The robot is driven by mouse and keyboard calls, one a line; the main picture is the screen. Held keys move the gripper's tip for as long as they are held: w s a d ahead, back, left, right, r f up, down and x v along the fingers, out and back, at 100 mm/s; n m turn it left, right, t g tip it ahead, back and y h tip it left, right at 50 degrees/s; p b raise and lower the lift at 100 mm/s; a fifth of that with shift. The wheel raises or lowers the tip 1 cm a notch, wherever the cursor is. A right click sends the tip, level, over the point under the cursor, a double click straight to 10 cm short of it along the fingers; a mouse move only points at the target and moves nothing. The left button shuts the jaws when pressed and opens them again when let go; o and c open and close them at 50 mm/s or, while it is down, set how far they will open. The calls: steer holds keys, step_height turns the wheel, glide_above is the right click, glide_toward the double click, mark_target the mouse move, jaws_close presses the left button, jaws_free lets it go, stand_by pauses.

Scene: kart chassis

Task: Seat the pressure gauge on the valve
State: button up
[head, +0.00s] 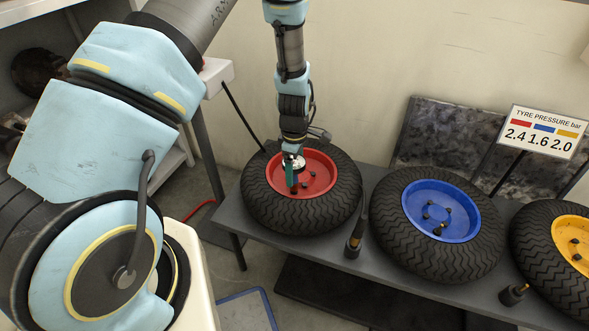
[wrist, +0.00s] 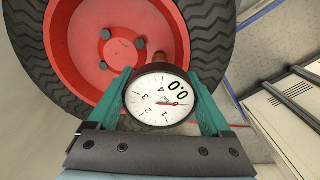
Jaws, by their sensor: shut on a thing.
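My gripper (head: 293,172) is shut on the pressure gauge (head: 298,163) over the red-rimmed wheel (head: 345,200). In the wrist view the green fingers (wrist: 160,76) clasp the sides of the round gauge (wrist: 150,102). Its white dial faces the camera and the display reads 0.0. Behind the gauge's upper edge a short brownish-red stub (wrist: 160,58) shows near the rim's edge. I cannot tell whether it is the valve or part of the gauge. The gauge's lower end is hidden, so contact with a valve cannot be seen.
A blue-rimmed wheel (head: 463,229) and a yellow-rimmed wheel (head: 570,238) lie farther right on the grey bench (head: 375,262). Black upright pieces (head: 354,245) stand at its front edge. A sign (head: 543,131) lists tyre pressures 2.4 red, 1.6 blue, 2.0 yellow.

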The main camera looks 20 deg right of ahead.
steer(key=shift+f, duration=0.45)
steer(key=o, duration=1.3)
step_height(320, 180, up, 10)
steer(key=shift+r, duration=0.45)
